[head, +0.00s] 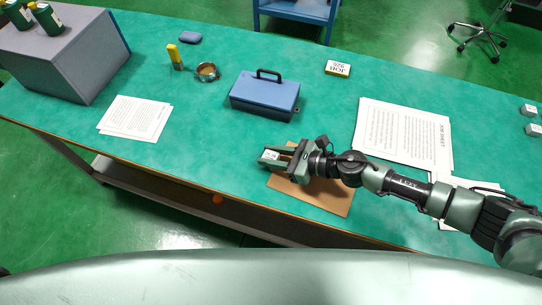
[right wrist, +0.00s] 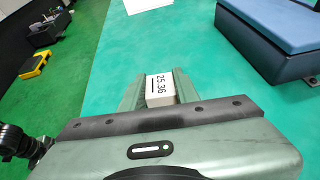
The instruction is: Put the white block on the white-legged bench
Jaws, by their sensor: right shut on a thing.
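A white block marked 25.36 (right wrist: 160,88) sits between the fingers of my right gripper (right wrist: 159,92). In the head view the block (head: 271,155) shows pale between the fingertips of my right gripper (head: 268,157), which is shut on it. The gripper is over the green benchtop (head: 215,150), at the left edge of a brown board (head: 325,197). I cannot tell whether the block touches the surface. No bench with clearly white legs can be made out. My left gripper is not in view.
A blue case (head: 264,94) stands just behind the gripper. Job sheets (head: 405,135) lie to the right, and papers (head: 136,117) to the left. Two other white blocks (head: 528,110) (head: 533,129) are at the far right. A grey box (head: 65,55) stands far left. Benchtop left of the gripper is clear.

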